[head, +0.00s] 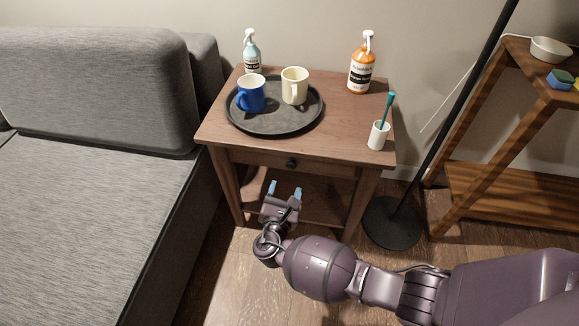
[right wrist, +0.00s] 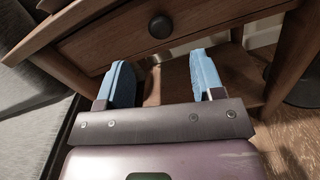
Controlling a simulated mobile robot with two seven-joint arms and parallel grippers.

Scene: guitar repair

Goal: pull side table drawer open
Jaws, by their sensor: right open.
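The wooden side table (head: 330,143) stands in the middle of the head view. Its drawer (head: 262,160) is under the top and looks shut, with a dark round knob (head: 291,163) on its front. In the right wrist view the knob (right wrist: 160,27) is above and beyond the fingertips, on the drawer front (right wrist: 215,18). My right gripper (head: 285,188) is open and empty, just below and in front of the knob. Its two blue-tipped fingers show apart in the right wrist view (right wrist: 160,80); they do not touch the knob. My left gripper is not in view.
A round black tray (head: 272,128) with a blue mug (head: 251,93) and a cream mug (head: 294,86) sits on the table. Two bottles and a white cup (head: 378,135) stand nearby. A grey sofa (head: 90,220) is left; a lamp base (head: 392,223) and shelf (head: 500,190) are right.

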